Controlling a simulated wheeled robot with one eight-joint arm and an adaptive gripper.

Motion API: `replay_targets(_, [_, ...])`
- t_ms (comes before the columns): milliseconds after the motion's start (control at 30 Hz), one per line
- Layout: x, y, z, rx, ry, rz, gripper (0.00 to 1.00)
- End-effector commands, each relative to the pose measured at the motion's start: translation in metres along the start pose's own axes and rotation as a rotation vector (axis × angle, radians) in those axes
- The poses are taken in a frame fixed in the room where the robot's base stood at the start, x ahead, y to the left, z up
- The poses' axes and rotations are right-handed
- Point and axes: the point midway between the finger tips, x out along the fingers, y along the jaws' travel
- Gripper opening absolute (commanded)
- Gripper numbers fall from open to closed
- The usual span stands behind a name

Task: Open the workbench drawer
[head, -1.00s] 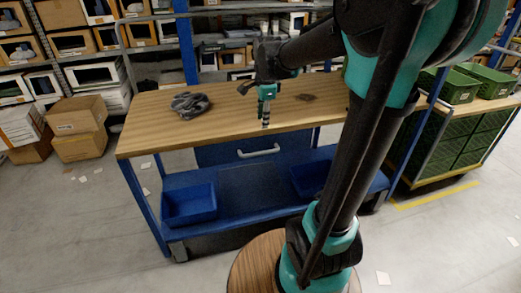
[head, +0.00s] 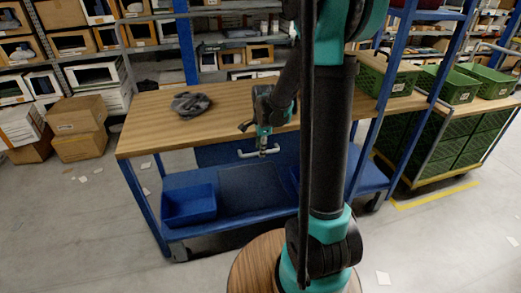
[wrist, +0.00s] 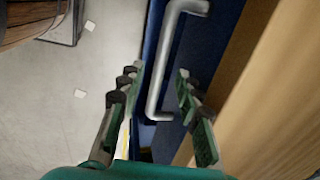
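The workbench (head: 150,122) has a wooden top and a blue frame. Its blue drawer (head: 215,153) sits under the top and looks closed, with a pale bar handle (head: 246,154) on its front. My gripper (head: 262,154) is in front of the drawer at the right part of the handle. In the wrist view my gripper (wrist: 157,85) is open, with one finger on each side of the grey handle (wrist: 163,60). I see no finger clearly touching the handle. My arm hides the right part of the drawer front in the head view.
A blue bin (head: 189,204) stands on the workbench's lower shelf, and a dark crumpled item (head: 190,103) lies on the top. Green crates (head: 448,85) stand at the right. Cardboard boxes (head: 78,130) stand at the left. The floor in front is mostly clear.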

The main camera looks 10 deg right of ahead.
Motion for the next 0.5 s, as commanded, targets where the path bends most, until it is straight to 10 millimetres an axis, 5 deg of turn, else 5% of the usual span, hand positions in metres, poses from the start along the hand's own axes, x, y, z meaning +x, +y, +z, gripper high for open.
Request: replay_targets(500, [0.0121, 0.0004, 0.0, 0.0, 0.0, 0.0, 0.32])
